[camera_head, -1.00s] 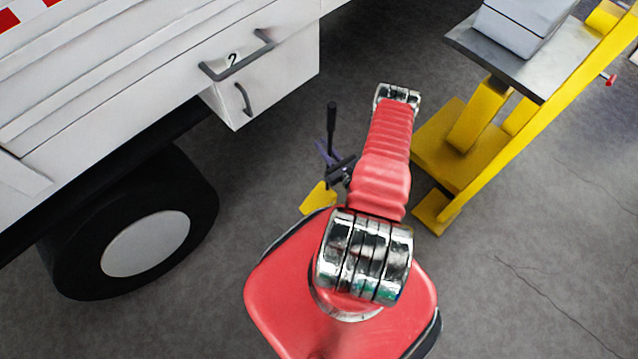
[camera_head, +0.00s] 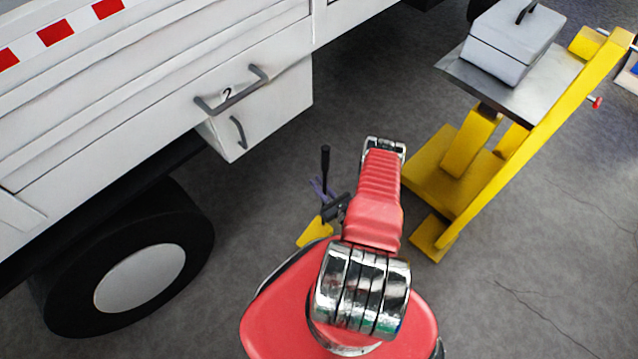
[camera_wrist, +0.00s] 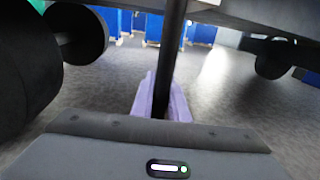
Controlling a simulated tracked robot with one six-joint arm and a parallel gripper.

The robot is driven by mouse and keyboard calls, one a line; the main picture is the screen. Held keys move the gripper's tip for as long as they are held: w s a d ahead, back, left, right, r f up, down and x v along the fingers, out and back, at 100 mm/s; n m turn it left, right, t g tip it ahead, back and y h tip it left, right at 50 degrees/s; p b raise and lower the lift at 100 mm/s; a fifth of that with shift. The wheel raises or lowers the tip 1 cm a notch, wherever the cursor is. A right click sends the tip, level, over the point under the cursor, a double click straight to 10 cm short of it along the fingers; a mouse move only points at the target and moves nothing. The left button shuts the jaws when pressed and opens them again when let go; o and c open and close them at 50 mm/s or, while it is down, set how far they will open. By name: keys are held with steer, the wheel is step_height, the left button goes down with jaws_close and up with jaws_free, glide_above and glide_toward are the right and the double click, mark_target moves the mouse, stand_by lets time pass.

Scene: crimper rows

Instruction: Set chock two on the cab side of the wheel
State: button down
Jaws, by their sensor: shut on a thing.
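The truck's black wheel (camera_head: 193,243) with its pale hub stands at the lower left of the head view, under the white truck body. My gripper (camera_head: 320,190), with purple fingers, is shut on the upright black handle (camera_head: 325,163) of a yellow chock (camera_head: 314,231). The chock is to the right of the wheel, clearly apart from it, and partly hidden behind my red arm. In the wrist view the purple fingers (camera_wrist: 163,97) are around the dark handle (camera_wrist: 170,60). The chock itself is hidden there, and a dark wheel (camera_wrist: 25,75) fills the left edge.
A white locker (camera_head: 262,105) marked 2 hangs from the truck above and left of the chock. A yellow stand (camera_head: 470,150) with a metal top and grey box (camera_head: 515,42) is close right of my arm. Grey floor lies open between the wheel and chock.

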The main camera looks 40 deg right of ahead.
steer(key=shift+f, duration=2)
steer(key=c, duration=1.7)
jaws_free()
steer(key=shift+f, duration=0.15)
steer(key=shift+c, duration=0.2)
steer(key=s+a, duration=0.1)
steer(key=s, duration=1.1)
steer(key=shift+a, duration=0.3)
steer(key=shift+o, duration=0.6)
